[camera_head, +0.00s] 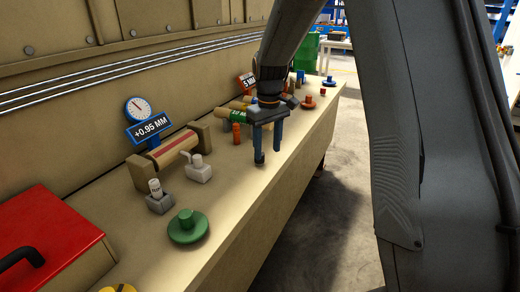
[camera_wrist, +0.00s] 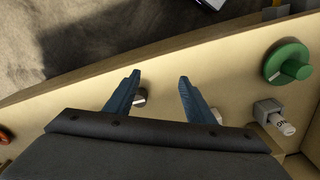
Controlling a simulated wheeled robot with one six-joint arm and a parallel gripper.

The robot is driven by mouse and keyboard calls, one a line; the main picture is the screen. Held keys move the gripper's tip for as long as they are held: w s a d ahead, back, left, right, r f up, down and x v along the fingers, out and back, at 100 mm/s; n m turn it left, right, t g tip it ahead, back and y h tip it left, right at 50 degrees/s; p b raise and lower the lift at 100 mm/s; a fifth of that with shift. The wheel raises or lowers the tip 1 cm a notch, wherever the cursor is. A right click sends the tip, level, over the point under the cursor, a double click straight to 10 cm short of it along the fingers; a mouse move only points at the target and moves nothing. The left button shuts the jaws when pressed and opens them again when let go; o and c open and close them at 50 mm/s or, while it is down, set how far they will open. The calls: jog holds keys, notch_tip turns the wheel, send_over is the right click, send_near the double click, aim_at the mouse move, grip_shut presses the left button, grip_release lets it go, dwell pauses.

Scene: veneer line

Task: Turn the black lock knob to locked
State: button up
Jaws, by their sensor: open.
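My gripper (camera_head: 267,147) points down over the front part of the bench, its two blue fingers apart with nothing gripped between them. In the wrist view my gripper (camera_wrist: 156,80) also shows open. A small dark knob (camera_head: 260,158), probably the black lock knob, stands right under the nearer finger in the head view. In the wrist view a small grey and dark piece (camera_wrist: 141,97), likely the same knob, is partly hidden by the left finger. I cannot read which way the knob points, nor tell whether a finger touches it.
A green knob (camera_head: 188,227) and a small grey block with a white switch (camera_head: 157,199) stand nearer. A pale lever block (camera_head: 199,173) and an orange post (camera_head: 236,132) stand close by. A red-lidded box (camera_head: 45,235) is at the front left. The bench's front edge runs close beside my gripper.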

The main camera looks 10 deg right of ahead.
jog(key=w+n, duration=0.1)
jog(key=w, duration=0.4)
jog(key=w+n, duration=0.1)
jog(key=w, duration=0.4)
jog(key=shift+w, duration=0.25)
jog(key=shift+n, duration=0.3)
jog(key=shift+f+p, duration=1.6)
jog(key=shift+f, duration=2.2)
jog(key=shift+c, duration=0.2)
jog(key=c, duration=1)
